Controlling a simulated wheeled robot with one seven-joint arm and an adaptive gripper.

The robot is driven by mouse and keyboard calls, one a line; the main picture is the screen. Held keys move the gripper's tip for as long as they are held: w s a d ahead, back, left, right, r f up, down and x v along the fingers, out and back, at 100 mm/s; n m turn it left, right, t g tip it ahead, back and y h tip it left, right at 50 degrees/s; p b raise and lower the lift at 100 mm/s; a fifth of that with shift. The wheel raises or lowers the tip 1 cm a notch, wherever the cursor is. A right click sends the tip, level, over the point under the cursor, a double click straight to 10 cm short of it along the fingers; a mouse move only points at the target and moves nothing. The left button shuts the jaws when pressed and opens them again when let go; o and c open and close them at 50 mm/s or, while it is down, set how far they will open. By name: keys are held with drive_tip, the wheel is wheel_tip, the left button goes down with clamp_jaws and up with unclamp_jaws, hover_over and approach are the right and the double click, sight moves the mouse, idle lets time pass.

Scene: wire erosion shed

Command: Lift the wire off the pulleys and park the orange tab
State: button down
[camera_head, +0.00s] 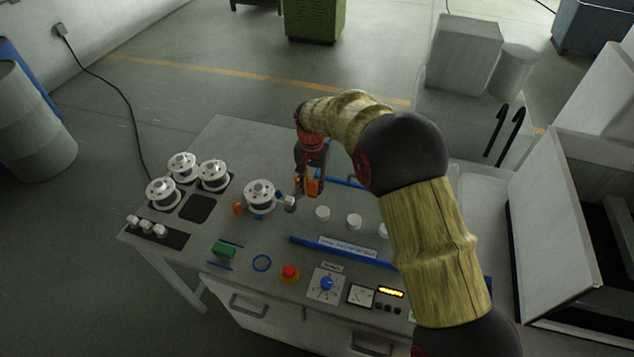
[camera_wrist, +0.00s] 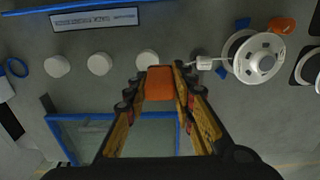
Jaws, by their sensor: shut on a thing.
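My gripper (camera_head: 311,188) is shut on the orange tab (camera_wrist: 159,83), just above the table and right of the mounted spool. The tab also shows between the fingers in the head view (camera_head: 314,186). White pulleys stand in a row: the nearest (camera_wrist: 147,60), the middle one (camera_wrist: 100,63) and the far one (camera_wrist: 56,65). The nearest also shows in the head view (camera_head: 322,213). The mounted white spool (camera_head: 260,195) has a small white guide (camera_wrist: 206,63) beside it. I cannot make out the wire itself in either view.
A second orange piece (camera_head: 238,208) sits left of the mounted spool. Several loose spools (camera_head: 181,165) stand at the table's left. A blue bar (camera_head: 340,252) and a red button (camera_head: 290,272) lie nearer the front. A blue-outlined pane (camera_wrist: 118,138) lies beyond the pulleys.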

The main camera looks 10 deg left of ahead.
drive_tip(key=s+a, duration=1.4)
drive_tip(key=s, duration=0.5)
drive_tip(key=shift+a, duration=0.3)
idle(0.4)
